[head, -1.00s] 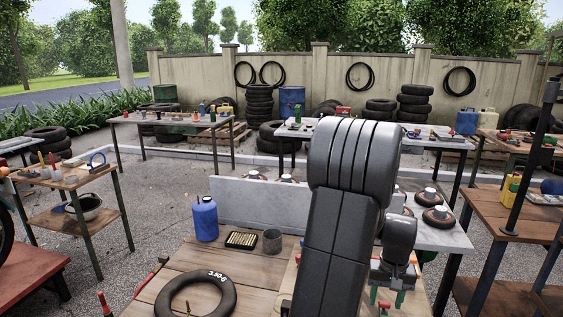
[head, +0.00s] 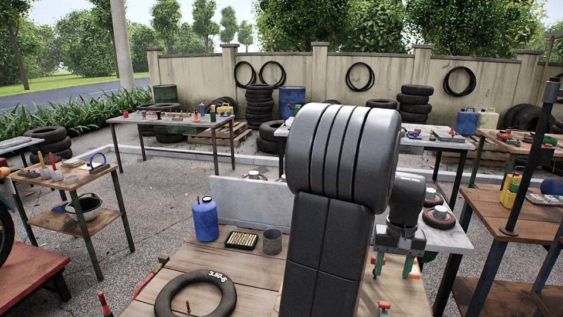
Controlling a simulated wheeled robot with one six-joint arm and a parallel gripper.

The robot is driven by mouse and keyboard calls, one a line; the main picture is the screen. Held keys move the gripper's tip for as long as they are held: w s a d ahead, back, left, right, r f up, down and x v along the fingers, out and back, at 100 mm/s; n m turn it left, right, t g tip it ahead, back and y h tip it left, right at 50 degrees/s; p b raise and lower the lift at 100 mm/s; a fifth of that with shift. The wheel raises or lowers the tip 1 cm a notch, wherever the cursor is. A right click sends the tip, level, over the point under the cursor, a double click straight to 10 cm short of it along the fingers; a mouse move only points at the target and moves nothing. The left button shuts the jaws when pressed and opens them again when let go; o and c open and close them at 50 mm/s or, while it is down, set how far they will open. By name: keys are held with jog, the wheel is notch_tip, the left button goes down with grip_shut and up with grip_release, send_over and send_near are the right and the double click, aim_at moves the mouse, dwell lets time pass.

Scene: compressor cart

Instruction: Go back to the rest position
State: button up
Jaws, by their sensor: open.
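My gripper (head: 393,268) hangs below the dark wrist at the right of my arm, over the right part of the wooden workbench (head: 180,262). Its two green fingers stand apart, and I see nothing held between them. My large dark arm links rise through the middle of the view and hide part of the bench and the grey table behind.
A black inner tube (head: 193,296), blue bottle (head: 205,220), box of brass-coloured pieces (head: 241,240) and grey cup (head: 272,241) are on the bench. A low grey panel (head: 245,204) stands behind. Round parts sit on the grey table (head: 447,238). Side tables flank the bench.

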aim_at(385, 303)
notch_tip(385, 303, down, 11)
jog(key=shift+r, duration=0.2)
jog(key=shift+r+n, duration=0.1)
jog(key=shift+n, duration=0.2)
jog(key=n, duration=0.8)
jog(key=shift+n, duration=0.4)
notch_tip(385, 303, up, 13)
jog(key=shift+r, duration=0.1)
